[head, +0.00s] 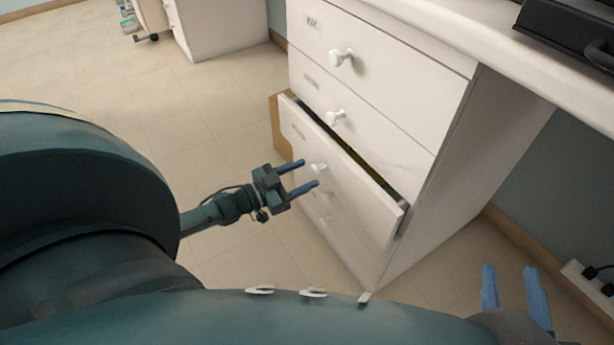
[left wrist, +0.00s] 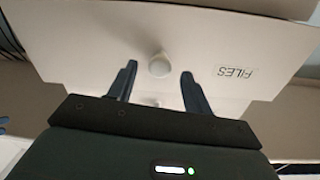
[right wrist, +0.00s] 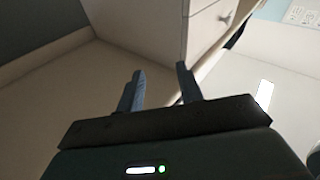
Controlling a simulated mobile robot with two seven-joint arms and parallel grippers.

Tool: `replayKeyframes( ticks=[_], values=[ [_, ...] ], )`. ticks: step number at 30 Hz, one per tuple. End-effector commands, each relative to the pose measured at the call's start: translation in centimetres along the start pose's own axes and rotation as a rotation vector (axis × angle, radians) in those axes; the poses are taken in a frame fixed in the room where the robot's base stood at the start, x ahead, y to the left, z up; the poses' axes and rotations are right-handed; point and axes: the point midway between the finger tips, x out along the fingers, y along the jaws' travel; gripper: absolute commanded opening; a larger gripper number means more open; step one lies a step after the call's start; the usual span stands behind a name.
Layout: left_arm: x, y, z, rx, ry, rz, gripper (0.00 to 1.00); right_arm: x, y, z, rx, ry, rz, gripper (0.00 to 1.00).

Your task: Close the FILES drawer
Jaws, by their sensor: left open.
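The FILES drawer (head: 350,178) is the third one down in the white cabinet and stands partly open, with a dark gap along its top edge. In the left wrist view its front (left wrist: 100,45) shows the FILES label upside down and a round white knob (left wrist: 159,65). My left gripper (head: 305,173) is open in front of this drawer, its fingers pointing at the front near the knob (head: 318,168). In the left wrist view the knob shows between the fingertips (left wrist: 158,78). I cannot tell whether they touch it. My right gripper (head: 514,275) is open and empty, to the right of the cabinet.
Two drawers above, the upper one (head: 385,60), look shut. A white worktop (head: 490,45) overhangs the cabinet and carries a black device (head: 570,35). A power strip (head: 588,283) lies at the right wall. The tiled floor (head: 130,120) at left is clear.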

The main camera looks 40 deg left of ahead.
Motion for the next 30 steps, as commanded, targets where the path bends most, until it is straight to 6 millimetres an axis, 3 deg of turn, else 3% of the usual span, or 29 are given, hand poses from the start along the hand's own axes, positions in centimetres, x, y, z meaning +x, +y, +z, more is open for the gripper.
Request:
replayKeyframes(
  ticks=[6,14,30],
  values=[
    [1.6,0.0,0.1,0.0,0.0,0.0,0.5,0.1,-0.3,-0.4,0.014,0.017,-0.009,0.36],
    [1.6,0.0,0.0,0.0,-0.001,0.0,0.5,0.2,-0.1,-0.6,0.012,0.022,-0.008,0.36],
    [1.6,0.0,0.0,0.0,-0.001,0.001,0.07,0.0,-0.1,-0.1,0.012,0.008,-0.006,0.36]
  ],
)
